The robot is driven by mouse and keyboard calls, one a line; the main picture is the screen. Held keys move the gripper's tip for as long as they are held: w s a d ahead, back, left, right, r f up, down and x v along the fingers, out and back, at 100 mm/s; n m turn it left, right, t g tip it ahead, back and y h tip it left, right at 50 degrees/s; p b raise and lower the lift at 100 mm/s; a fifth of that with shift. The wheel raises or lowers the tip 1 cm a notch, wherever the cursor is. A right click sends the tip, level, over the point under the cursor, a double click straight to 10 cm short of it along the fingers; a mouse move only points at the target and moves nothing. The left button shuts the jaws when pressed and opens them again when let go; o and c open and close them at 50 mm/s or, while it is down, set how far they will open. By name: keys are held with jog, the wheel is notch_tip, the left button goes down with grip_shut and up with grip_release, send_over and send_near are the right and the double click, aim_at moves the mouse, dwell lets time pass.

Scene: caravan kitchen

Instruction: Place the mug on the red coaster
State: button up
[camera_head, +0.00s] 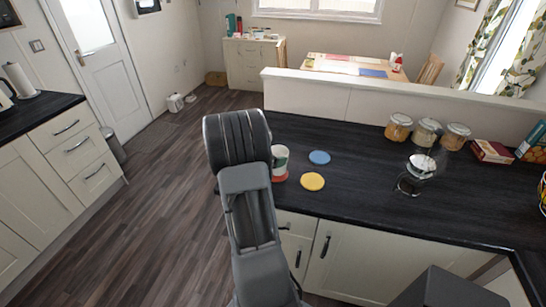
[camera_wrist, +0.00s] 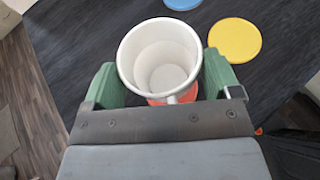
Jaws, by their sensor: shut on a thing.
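The white mug (camera_wrist: 158,58) is upright between the green fingers of my gripper (camera_wrist: 162,70), which is shut on it. In the head view the mug (camera_head: 281,151) shows just right of my arm, near the counter's left end. The red coaster (camera_head: 280,177) shows directly below the mug, partly hidden by my arm. In the wrist view only a sliver of the red coaster (camera_wrist: 155,102) shows under the mug. I cannot tell whether the mug's base touches it.
A blue coaster (camera_head: 319,157) and a yellow coaster (camera_head: 312,181) lie on the dark counter (camera_head: 350,205) right of the mug. A glass and metal press (camera_head: 415,174) stands farther right. Several jars (camera_head: 427,132) and boxes line the back right.

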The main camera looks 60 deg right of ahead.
jog(key=shift+f, duration=0.25)
jog(key=shift+f, duration=0.1)
jog(key=shift+f, duration=0.15)
jog(key=o, duration=0.9)
